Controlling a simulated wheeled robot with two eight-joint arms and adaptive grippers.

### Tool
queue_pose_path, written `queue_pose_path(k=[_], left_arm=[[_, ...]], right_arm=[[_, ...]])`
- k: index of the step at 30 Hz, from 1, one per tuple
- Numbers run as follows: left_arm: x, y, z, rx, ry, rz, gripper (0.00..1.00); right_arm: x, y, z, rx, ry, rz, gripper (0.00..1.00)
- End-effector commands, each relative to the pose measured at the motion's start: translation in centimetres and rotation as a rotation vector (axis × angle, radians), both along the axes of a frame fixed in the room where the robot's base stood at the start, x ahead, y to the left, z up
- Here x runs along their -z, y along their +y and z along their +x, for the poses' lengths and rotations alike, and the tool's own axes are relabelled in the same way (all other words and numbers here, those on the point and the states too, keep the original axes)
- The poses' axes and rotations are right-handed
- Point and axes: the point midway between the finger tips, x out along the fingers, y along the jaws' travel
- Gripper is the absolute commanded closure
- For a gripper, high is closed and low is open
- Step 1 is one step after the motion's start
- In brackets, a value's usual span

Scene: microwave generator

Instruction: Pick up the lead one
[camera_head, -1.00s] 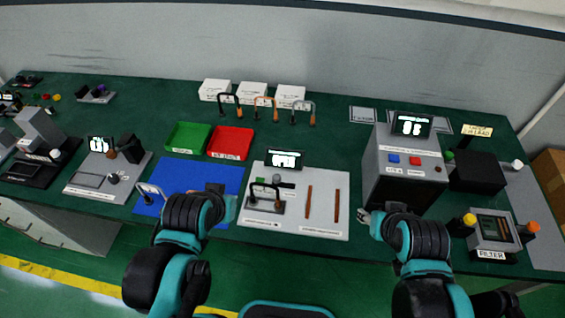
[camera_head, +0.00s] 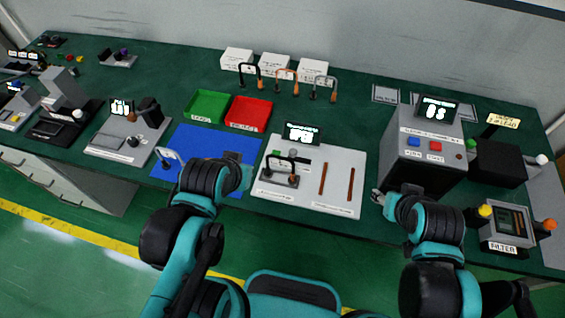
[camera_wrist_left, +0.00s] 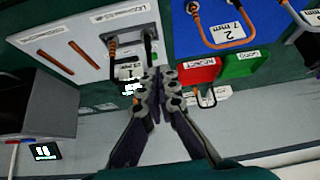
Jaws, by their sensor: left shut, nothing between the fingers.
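Three U-shaped pieces stand in a row at the back: a dark one (camera_head: 250,76), a copper one (camera_head: 286,82) and a grey one (camera_head: 323,89). I cannot tell from their labels which is lead. A grey U piece (camera_head: 169,157) is at the left of the blue mat (camera_head: 232,144). A copper U piece (camera_wrist_left: 215,38) lies on the mat in the left wrist view. A dark U piece (camera_head: 281,168) sits on the grey test board (camera_head: 330,203). My left gripper (camera_wrist_left: 158,78) is shut and empty above the table, beside the board. My right gripper (camera_head: 378,195) is small and unclear.
Green (camera_head: 206,106) and red (camera_head: 248,114) trays lie behind the mat. Several white boxes (camera_head: 237,60) stand behind the U pieces. A tall grey unit (camera_head: 428,147) with buttons stands right of the board. A grey device (camera_head: 126,140) stands left of the mat.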

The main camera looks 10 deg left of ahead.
Motion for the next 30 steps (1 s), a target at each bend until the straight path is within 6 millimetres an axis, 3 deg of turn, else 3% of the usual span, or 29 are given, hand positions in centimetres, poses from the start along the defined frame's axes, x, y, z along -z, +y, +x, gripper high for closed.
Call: queue_pose_path(k=[14, 18, 19, 23, 30], left_arm=[[0.0, 0.0, 0.0, 0.000, 0.000, 0.000, 1.00], [-0.2, -0.1, 0.2, -0.021, 0.012, -0.017, 0.67], [-0.4, -0.1, 0.4, -0.039, 0.021, -0.030, 0.67], [-1.4, -0.6, 1.9, -0.192, 0.099, -0.134, 0.67], [-1.7, -2.3, 6.2, -0.703, 0.322, -0.361, 0.67]], right_arm=[[0.0, 0.0, 0.0, 0.000, 0.000, 0.000, 0.54], [-0.2, 0.0, 0.0, 0.000, 0.000, 0.000, 0.54], [-0.3, 0.0, 0.0, 0.000, 0.000, 0.000, 0.54], [-1.4, 0.0, 0.0, 0.000, 0.000, 0.000, 0.54], [-3.9, 0.0, 0.0, 0.000, 0.000, 0.000, 0.54]])
